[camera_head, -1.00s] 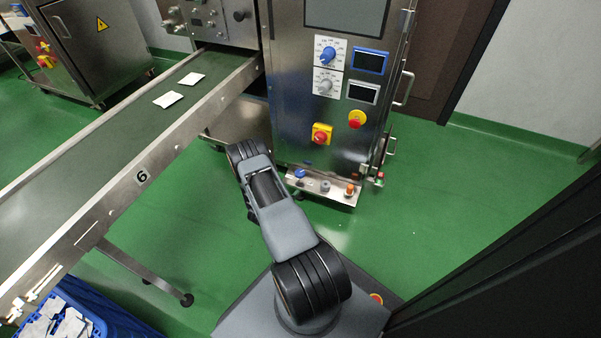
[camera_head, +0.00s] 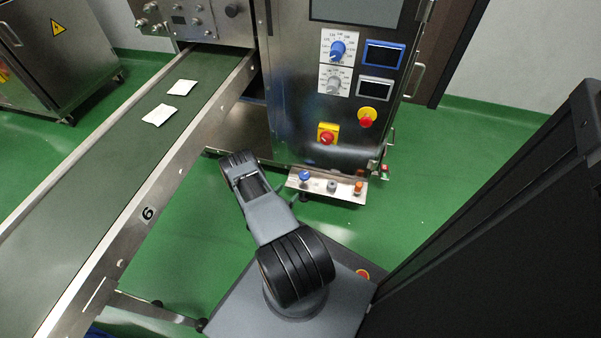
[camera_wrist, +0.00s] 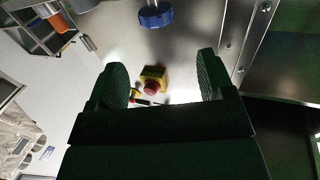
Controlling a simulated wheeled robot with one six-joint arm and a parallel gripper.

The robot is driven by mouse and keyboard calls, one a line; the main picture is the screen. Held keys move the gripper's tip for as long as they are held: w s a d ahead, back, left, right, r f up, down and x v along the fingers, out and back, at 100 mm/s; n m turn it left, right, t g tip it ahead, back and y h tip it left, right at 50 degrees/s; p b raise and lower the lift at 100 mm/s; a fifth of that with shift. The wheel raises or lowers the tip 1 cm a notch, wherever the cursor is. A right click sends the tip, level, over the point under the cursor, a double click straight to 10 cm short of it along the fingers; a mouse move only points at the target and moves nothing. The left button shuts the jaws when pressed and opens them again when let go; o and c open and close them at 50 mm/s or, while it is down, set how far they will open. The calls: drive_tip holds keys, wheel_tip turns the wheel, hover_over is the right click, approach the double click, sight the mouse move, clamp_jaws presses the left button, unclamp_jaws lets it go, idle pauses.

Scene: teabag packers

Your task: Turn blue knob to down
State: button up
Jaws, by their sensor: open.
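A blue knob (camera_head: 338,50) with a white dial plate sits high on the steel machine front, above a grey knob (camera_head: 333,85). A second blue knob (camera_head: 304,176) stands on the low shelf of the machine. A blue knob (camera_wrist: 155,14) shows at the top of the wrist view; I cannot tell for sure which of the two it is. My gripper (camera_wrist: 162,76) is open and empty, with its fingers apart and short of that knob.
A red-and-yellow switch (camera_head: 327,134) and an emergency stop (camera_head: 367,117) are on the machine front. The low shelf (camera_head: 318,188) also holds a grey and an orange knob. A conveyor (camera_head: 95,190) with two white packets runs along the left. Green floor is clear at right.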

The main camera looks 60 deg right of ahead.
sight(301, 178)
drive_tip(key=d+b, duration=0.1)
drive_tip(key=d, duration=0.2)
drive_tip(key=d+b, duration=0.1)
drive_tip(key=d, duration=0.3)
drive_tip(key=s+d+b, duration=0.1)
drive_tip(key=d, duration=0.2)
drive_tip(key=shift+d+f, duration=0.15)
drive_tip(key=shift+d, duration=0.2)
drive_tip(key=shift+d+b, duration=0.35)
drive_tip(key=shift+d, duration=0.5)
drive_tip(key=c, duration=0.9)
